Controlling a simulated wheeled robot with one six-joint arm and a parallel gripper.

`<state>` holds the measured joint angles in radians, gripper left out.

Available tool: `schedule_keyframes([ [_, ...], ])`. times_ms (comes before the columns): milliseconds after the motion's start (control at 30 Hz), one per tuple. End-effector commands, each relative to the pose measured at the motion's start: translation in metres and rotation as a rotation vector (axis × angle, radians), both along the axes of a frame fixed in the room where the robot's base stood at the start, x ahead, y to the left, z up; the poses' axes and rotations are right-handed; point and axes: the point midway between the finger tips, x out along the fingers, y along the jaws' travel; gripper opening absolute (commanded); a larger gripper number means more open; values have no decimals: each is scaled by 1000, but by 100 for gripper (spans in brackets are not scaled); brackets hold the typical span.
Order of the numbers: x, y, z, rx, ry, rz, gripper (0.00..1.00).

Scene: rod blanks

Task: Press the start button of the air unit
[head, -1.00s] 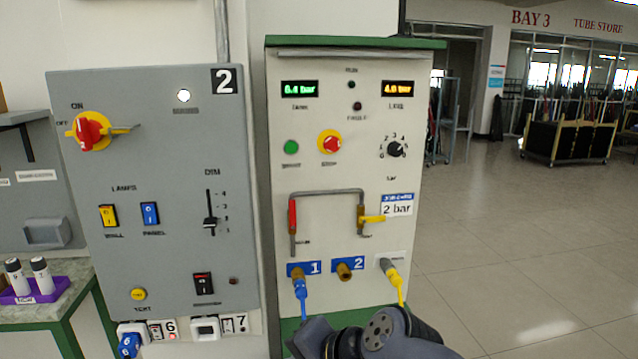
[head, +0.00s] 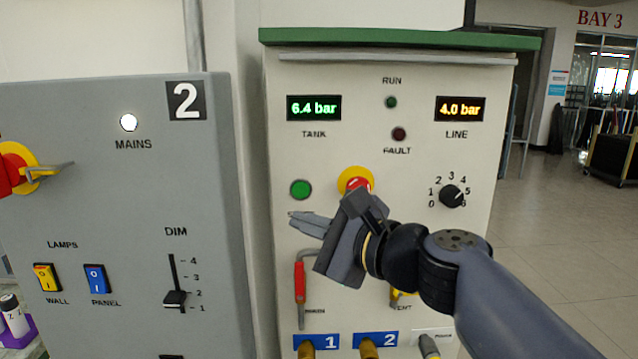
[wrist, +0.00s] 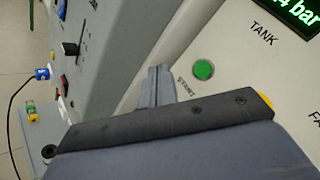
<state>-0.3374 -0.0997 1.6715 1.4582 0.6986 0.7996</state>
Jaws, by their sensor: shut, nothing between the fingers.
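The green start button (head: 300,189) is on the left of the air unit's pale front panel (head: 450,100), below the TANK display. It also shows in the wrist view (wrist: 204,70), with the label START beside it. My gripper (head: 292,215) is shut and empty. Its tips point left, a little below the green button in the head view, and appear apart from it. In the wrist view the fingers (wrist: 158,75) are together, to the left of the button. The red stop button (head: 357,184) on its yellow base is partly hidden behind my gripper.
The RUN lamp (head: 391,102) and FAULT lamp (head: 399,134) look dark. TANK reads 6.4 bar and LINE 4.0 bar. A red-handled valve (head: 300,282) sits below my gripper, and a dial (head: 451,196) to its right. The grey panel 2 (head: 130,200) stands to the left.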

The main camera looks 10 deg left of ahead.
Motion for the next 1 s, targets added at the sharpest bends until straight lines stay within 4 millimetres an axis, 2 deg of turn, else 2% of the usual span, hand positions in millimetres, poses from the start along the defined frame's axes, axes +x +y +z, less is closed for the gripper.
schedule_keyframes([
  [467,5,2,1,3,3,0,0],
  [1000,72,17,1,3,2,-2,0],
])
